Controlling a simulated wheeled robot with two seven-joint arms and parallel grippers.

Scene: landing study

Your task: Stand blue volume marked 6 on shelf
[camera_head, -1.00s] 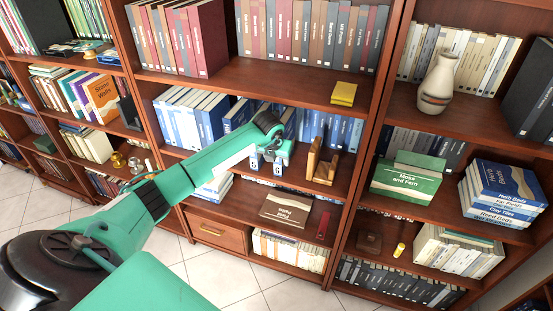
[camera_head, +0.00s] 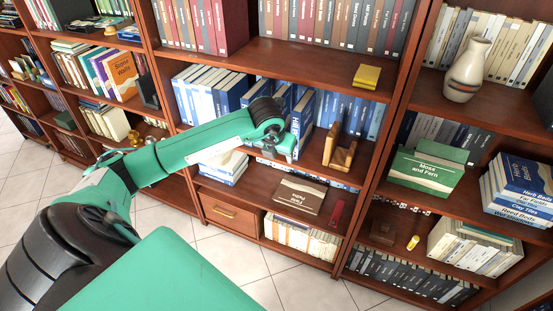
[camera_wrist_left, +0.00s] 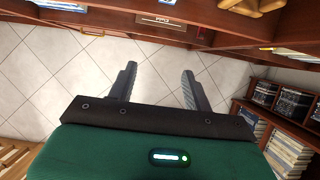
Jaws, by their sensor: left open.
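A row of blue-and-white books (camera_head: 205,95) stands on the middle shelf, with another blue book (camera_head: 303,122) standing at its right end. The numeral 6 cannot be read on any book, and my arm hides part of the row. My left gripper (camera_head: 288,147) is in front of the right part of this row, its fingers hard to make out in the head view. In the left wrist view the left gripper (camera_wrist_left: 157,88) has its two fingers wide apart, with only floor tiles between them. My right gripper is not in view.
A wooden bookend (camera_head: 340,150) stands right of the blue book. A brown book (camera_head: 300,195) lies on the shelf below. A yellow block (camera_head: 367,76) is on the shelf above. A green book (camera_head: 424,172) and a vase (camera_head: 467,70) are in the right bay.

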